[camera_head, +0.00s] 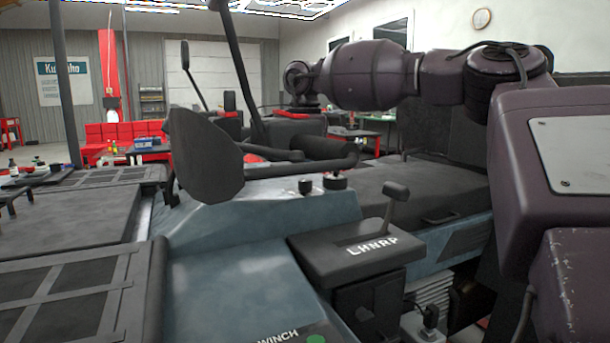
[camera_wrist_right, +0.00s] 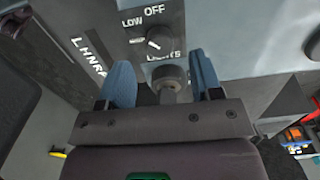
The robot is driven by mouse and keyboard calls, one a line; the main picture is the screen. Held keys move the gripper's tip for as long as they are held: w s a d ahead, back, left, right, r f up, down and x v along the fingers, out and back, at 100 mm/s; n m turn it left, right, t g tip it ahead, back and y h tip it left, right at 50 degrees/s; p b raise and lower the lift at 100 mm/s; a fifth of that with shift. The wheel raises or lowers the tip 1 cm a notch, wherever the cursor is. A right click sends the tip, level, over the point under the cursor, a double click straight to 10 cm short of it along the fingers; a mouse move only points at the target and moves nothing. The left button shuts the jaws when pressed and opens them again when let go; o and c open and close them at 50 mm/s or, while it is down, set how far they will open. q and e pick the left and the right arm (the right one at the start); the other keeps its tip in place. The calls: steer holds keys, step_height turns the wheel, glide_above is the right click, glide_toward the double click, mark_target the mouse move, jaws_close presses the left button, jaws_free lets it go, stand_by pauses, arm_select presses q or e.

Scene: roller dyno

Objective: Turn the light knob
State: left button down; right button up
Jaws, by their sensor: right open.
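The light knob (camera_wrist_right: 160,42) is a small dark knob on the grey panel in the right wrist view. The words "LOW", "OFF" and "LIGHTS" surround it. My right gripper (camera_wrist_right: 162,75) is open, with a blue finger on each side. The light knob is beyond the fingertips, apart from them. A second round dark knob (camera_wrist_right: 172,77) shows between the fingers; I cannot tell its depth. In the head view, two small knobs stand on the dash, one black (camera_head: 305,186) and one with a reddish base (camera_head: 335,181). My left gripper is not in view.
A gear lever (camera_head: 396,192) rises from a dark box marked "LHNRP". My purple right arm crosses the upper right of the head view.

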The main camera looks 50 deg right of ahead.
mark_target(305, 180)
step_height(305, 180, up, 6)
stand_by(0.4)
